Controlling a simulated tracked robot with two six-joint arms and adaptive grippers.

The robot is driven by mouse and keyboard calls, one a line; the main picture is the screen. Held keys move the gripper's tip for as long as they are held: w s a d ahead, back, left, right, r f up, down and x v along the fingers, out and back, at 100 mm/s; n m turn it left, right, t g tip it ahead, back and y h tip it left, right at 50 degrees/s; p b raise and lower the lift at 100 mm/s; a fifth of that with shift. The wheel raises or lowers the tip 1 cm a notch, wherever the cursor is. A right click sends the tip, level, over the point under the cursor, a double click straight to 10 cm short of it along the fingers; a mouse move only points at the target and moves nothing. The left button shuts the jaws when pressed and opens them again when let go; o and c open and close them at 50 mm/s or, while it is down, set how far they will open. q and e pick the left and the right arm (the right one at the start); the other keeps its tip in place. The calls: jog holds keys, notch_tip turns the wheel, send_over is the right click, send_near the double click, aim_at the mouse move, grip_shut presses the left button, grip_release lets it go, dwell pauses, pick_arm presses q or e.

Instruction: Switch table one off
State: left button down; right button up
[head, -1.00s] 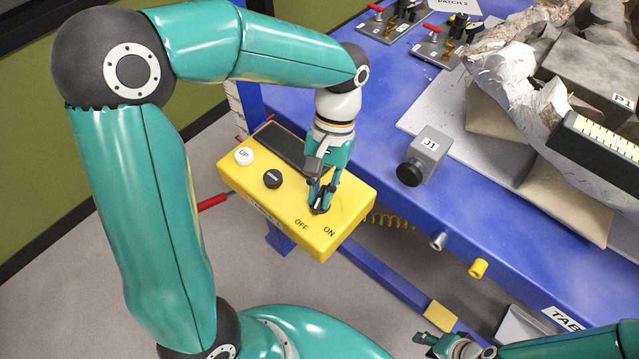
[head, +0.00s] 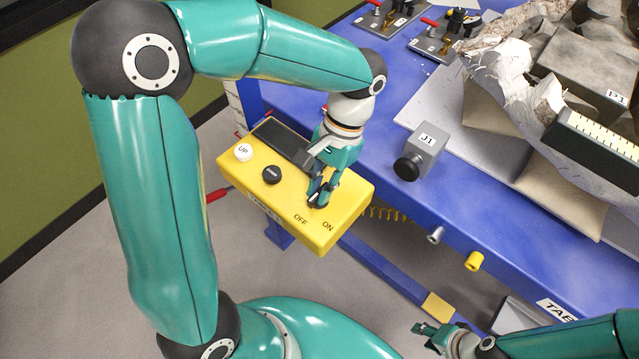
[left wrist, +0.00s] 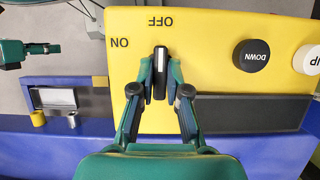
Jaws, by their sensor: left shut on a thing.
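A yellow control box (head: 345,188) is fixed at the edge of the blue table. On its top, a black rotary switch (left wrist: 160,72) with a white pointer line sits beside the OFF and ON marks. In the left wrist view the line points towards OFF. My left gripper (head: 317,197) is shut on the switch, one finger on each side; it also shows in the left wrist view (left wrist: 160,95). In the head view the fingers mostly hide the switch. My right gripper (head: 424,330) is low at the bottom, away from the box; its opening is unclear.
A white UP button (head: 243,153), a black DOWN button (head: 271,175) and a dark panel (head: 283,141) share the box top. A grey block marked J1 (head: 427,145) stands on the blue table (head: 385,95). Large wrapped fossil blocks (head: 510,85) lie at right.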

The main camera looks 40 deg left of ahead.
pick_arm(q)
jog(key=shift+w, duration=0.1)
jog(key=c, duration=1.2)
grip_release()
jog(key=shift+o, duration=0.2)
jog(key=shift+r, duration=0.1)
jog(key=v, duration=1.1)
jog(key=shift+r, duration=0.4)
jog(key=shift+f, duration=0.1)
